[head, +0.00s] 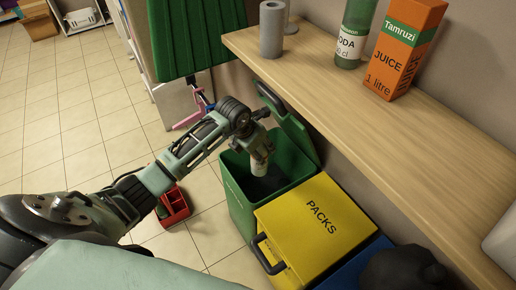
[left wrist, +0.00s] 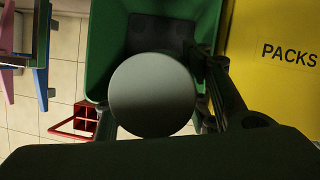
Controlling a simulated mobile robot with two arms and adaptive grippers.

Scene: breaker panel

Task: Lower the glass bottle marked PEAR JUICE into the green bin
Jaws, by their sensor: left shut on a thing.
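The green bin (head: 238,205) stands on the floor below the shelf with its lid (head: 293,137) swung up. Its open mouth also shows in the left wrist view (left wrist: 101,50). My left gripper (head: 258,147) is above the mouth, shut on a pale bottle (head: 260,165) that points downward into the opening. In the left wrist view the bottle's round grey end (left wrist: 152,94) faces the camera between the fingers and hides part of the bin. The PEAR JUICE marking cannot be read here.
A closed yellow bin (head: 318,222) marked PACKS stands beside the green one, with a blue bin (head: 352,270) beyond. The wooden shelf (head: 400,130) holds a SODA bottle (head: 354,30), an orange juice carton (head: 404,48) and a grey cylinder (head: 271,30). A red caddy (head: 174,207) is on the floor.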

